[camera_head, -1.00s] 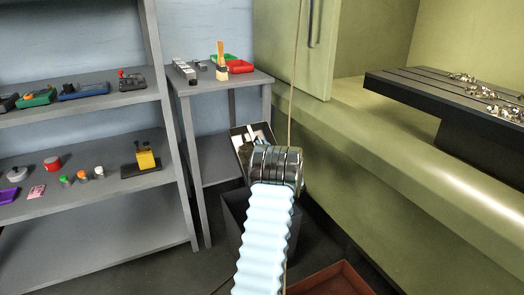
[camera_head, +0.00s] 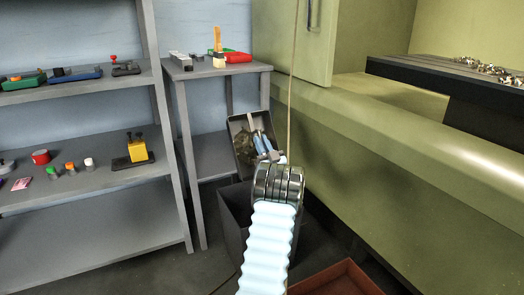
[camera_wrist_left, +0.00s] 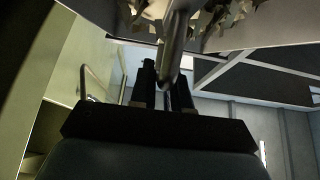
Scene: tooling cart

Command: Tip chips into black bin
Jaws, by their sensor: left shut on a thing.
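A dark grey pan (camera_head: 238,125) is held tilted up in the head view, its open inside facing me. Metal chips (camera_head: 244,148) seem to lie inside it, dim there; in the left wrist view chips (camera_wrist_left: 215,15) show clearly along the pan's edge at the top. My left gripper (camera_head: 262,146) is shut on the pan, around a rod-like grip (camera_wrist_left: 176,45) in the wrist view. The black bin (camera_head: 232,212) stands on the floor below the pan, partly hidden by my left wrist; its inside is mostly hidden. My right gripper is not in view.
A small grey table (camera_head: 205,68) with a red tray (camera_head: 238,57) stands behind. Grey shelves (camera_head: 90,180) are at left. The green machine (camera_head: 400,165) is close at right, with chips on its black bed (camera_head: 440,72). A brown-red tray (camera_head: 340,280) lies on the floor.

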